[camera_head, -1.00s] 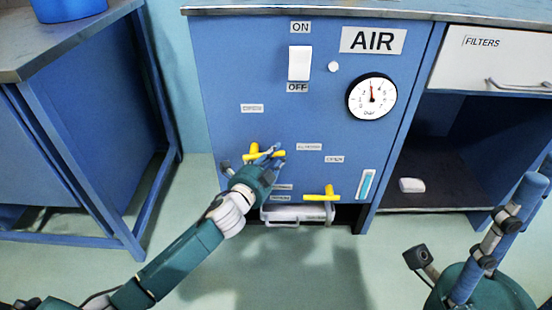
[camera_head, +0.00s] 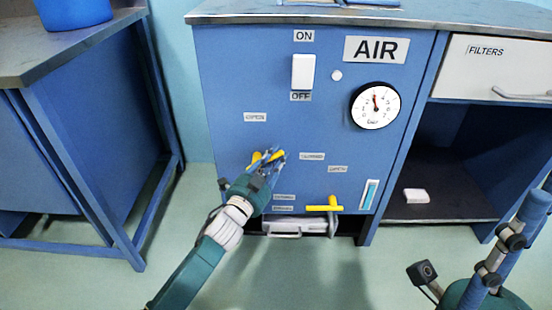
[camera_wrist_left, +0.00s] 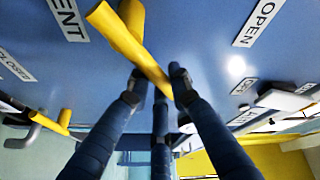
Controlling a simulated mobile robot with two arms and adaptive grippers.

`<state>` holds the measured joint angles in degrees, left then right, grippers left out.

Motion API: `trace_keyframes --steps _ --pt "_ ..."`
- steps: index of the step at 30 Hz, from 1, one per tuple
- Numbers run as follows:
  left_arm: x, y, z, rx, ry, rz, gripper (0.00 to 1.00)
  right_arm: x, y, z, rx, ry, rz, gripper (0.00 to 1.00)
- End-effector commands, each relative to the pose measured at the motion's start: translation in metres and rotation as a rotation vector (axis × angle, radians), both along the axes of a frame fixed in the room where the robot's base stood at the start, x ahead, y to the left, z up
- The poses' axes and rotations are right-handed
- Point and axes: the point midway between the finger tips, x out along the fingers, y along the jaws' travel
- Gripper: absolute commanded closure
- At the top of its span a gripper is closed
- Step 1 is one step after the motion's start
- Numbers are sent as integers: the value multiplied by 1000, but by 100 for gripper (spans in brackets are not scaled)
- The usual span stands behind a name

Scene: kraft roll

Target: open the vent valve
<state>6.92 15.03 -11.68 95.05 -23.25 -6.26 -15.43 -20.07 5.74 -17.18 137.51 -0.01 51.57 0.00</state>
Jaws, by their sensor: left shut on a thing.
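A yellow T-shaped valve handle (camera_head: 257,158) sits on the blue panel's lower left, its bar tilted with the right end up. My left gripper (camera_head: 277,157) is shut on this handle; its fingers hide part of it. In the left wrist view the handle (camera_wrist_left: 120,35) runs down into the fingertips (camera_wrist_left: 157,82), one on each side of the bar's end. A partly cut-off label ending in "ENT" (camera_wrist_left: 68,18) and an "OPEN" label (camera_wrist_left: 260,22) are near it. My right gripper (camera_head: 541,190) is partly visible at lower right, away from the panel; its opening is unclear.
A second yellow handle (camera_head: 324,207) sits lower right, its bar level. A white switch (camera_head: 303,71), a round gauge (camera_head: 375,105) and a sight tube (camera_head: 369,194) are on the panel. A blue-framed bench (camera_head: 90,165) stands left. An open shelf with a white block (camera_head: 416,196) is right.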

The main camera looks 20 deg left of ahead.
Motion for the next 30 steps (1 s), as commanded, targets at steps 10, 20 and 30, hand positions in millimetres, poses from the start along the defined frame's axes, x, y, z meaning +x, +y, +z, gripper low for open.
trace_keyframes --steps 10,20,30 --pt "0 0 -2 1 4 0 60 0 0 0 0 0 0 60" --pt "-3 0 -2 1 3 1 60 0 0 0 1 -1 0 60" --pt "-63 10 -7 1 6 0 60 0 0 0 0 -1 0 60"
